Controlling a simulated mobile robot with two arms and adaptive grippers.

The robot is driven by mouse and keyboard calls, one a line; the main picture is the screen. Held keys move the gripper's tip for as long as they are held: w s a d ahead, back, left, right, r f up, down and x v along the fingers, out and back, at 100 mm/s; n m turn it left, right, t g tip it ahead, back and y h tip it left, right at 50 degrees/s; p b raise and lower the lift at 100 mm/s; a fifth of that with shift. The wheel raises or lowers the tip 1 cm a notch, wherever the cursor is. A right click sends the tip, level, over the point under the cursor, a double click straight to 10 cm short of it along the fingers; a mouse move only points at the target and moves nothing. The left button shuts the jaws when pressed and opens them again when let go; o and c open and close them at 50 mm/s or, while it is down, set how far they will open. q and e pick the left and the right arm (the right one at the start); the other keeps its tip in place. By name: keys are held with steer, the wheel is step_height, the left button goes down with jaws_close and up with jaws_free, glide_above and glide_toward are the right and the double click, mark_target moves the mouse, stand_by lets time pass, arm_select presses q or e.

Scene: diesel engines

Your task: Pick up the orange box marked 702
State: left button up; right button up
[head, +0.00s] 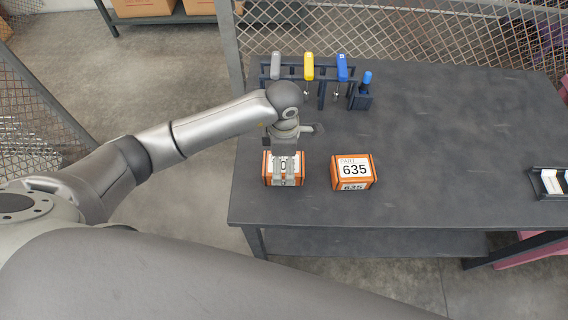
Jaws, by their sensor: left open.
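An orange box with a white label (267,170) sits near the left end of the dark table. My left gripper (284,171) points down over this box and is open, with its fingers covering the middle of the label. The number on this box is hidden by the gripper. I cannot tell whether the fingers touch the box. A second orange box (353,172), marked 635, sits a short way to the right. My right gripper is not in view.
Behind the boxes stands a dark rack (321,93) with grey, yellow and blue-handled tools, and a small blue-topped holder (362,97) beside it. The dark table (450,140) is clear to the right, up to a small tray (537,183) at the right edge.

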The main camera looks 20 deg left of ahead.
arm_select(q)
steer(key=shift+f, duration=1.05)
steer(key=c, duration=1.5)
